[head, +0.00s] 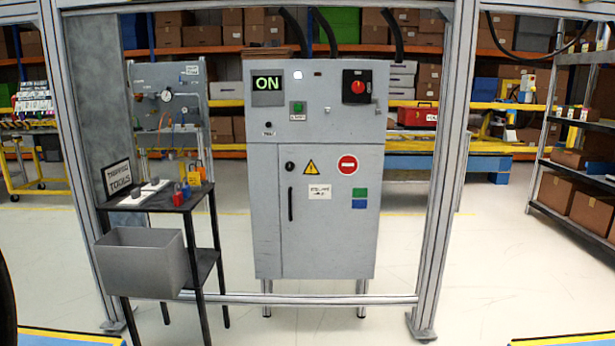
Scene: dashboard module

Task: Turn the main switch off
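The main switch (357,87) is a red rotary knob on a black square plate, at the upper right of the grey cabinet (262,215). The angle of its handle is too small to tell. A display (267,84) at the cabinet's upper left reads "ON" in green. A green button (298,107) sits between them, a little lower. My gripper is not in view.
An aluminium frame, with a right post (441,170) and a low crossbar (330,299), surrounds the cabinet. A black table (160,203) with padlocks and a grey bin (145,265) stands at the left. The floor right of the cabinet is clear.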

